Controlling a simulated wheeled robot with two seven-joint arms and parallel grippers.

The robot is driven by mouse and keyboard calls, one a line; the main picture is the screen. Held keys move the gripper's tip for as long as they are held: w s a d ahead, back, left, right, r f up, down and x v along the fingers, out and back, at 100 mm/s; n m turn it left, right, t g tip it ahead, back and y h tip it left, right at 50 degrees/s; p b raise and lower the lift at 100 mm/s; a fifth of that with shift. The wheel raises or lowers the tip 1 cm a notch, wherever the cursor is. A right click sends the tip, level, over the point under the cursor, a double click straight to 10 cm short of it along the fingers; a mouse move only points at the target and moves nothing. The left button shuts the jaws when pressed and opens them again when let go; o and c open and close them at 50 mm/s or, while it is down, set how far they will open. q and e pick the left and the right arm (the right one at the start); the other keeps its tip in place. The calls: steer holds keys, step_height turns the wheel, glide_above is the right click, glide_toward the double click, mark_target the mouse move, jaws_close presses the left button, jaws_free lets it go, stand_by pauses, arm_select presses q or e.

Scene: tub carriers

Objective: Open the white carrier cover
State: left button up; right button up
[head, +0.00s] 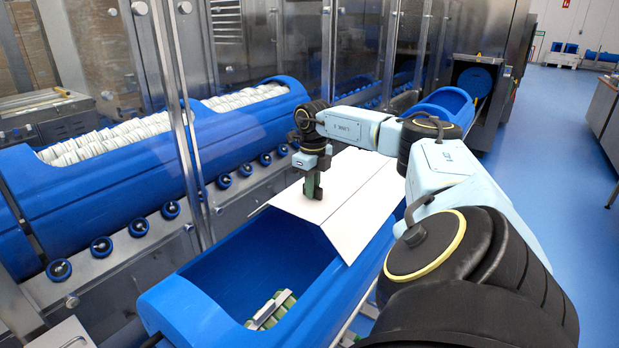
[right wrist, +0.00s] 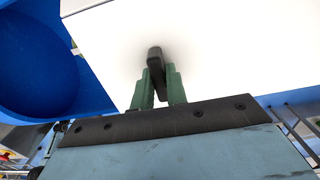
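The white carrier cover (head: 353,197) lies over the far part of a long blue carrier (head: 217,311). It has a crease, with one panel sloping down on the right. The near part of the carrier is uncovered, and a few green and pale items (head: 270,310) lie inside. My right gripper (head: 313,186) points down onto the cover's top panel. In the right wrist view, its green fingers (right wrist: 160,86) stand on both sides of the cover's dark handle (right wrist: 155,62) and look closed on it. My left gripper is not in view.
Behind clear panels on the left, another blue carrier (head: 110,180) full of white stacked pieces stands on rollers. Steel posts stand close to the left of the open carrier. Open blue floor (head: 560,150) is at the right, beside a counter.

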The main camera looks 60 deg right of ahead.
steer(key=o, duration=0.4)
steer(key=shift+o, duration=0.2)
step_height(320, 180, up, 14)
steer(key=p, duration=0.2)
steer(key=shift+f, duration=0.25)
